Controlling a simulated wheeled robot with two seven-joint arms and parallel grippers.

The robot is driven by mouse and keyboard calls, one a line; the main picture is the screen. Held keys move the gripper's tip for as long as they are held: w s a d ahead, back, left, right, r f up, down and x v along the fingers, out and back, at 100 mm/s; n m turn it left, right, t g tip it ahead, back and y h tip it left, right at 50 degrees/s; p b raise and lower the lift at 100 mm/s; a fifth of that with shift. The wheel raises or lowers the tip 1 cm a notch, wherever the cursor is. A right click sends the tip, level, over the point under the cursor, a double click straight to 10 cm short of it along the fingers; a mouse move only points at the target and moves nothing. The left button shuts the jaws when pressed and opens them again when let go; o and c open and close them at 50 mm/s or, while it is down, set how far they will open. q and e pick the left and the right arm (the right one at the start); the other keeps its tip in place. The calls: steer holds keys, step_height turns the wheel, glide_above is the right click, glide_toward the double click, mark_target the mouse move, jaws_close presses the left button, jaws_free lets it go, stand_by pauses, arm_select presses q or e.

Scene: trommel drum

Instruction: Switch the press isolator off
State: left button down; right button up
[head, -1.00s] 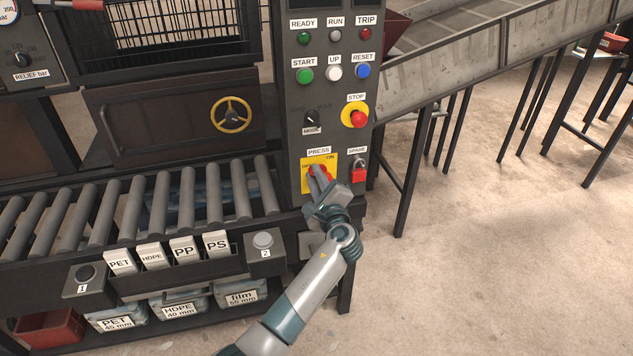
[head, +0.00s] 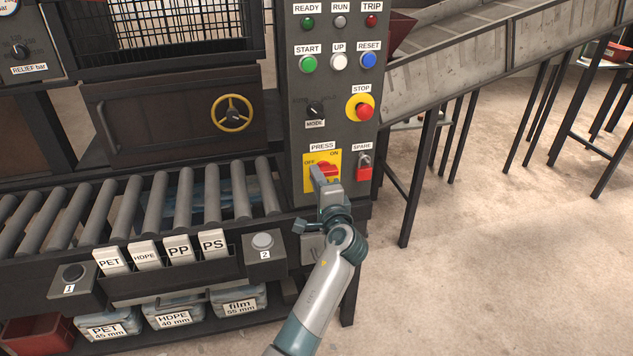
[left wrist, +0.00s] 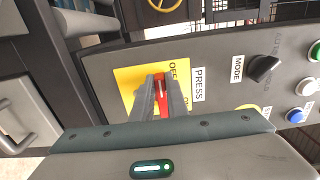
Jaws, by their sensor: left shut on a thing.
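The press isolator is a red rotary handle (head: 329,168) on a yellow plate (head: 309,184) under the PRESS label, with OFF marked at upper left and ON at upper right. My left gripper (head: 317,177) is at the plate, its fingers on the handle and partly hiding it. In the left wrist view the red handle (left wrist: 161,91) sits between the two fingers of my left gripper (left wrist: 161,98), which is shut on it. The handle's exact angle is hard to tell. My right gripper is not in view.
Above on the same panel are the MODE knob (head: 315,109), the red STOP button (head: 364,111) and several coloured buttons. A red SPARE padlock (head: 364,173) hangs just right of the isolator. The roller conveyor (head: 150,205) lies left; open floor (head: 500,270) lies right.

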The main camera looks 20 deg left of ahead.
arm_select(q)
steer(key=shift+f, duration=0.15)
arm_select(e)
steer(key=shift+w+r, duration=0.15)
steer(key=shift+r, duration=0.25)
arm_select(q)
steer(key=c, duration=1.7)
jaws_free()
steer(key=shift+c, duration=0.2)
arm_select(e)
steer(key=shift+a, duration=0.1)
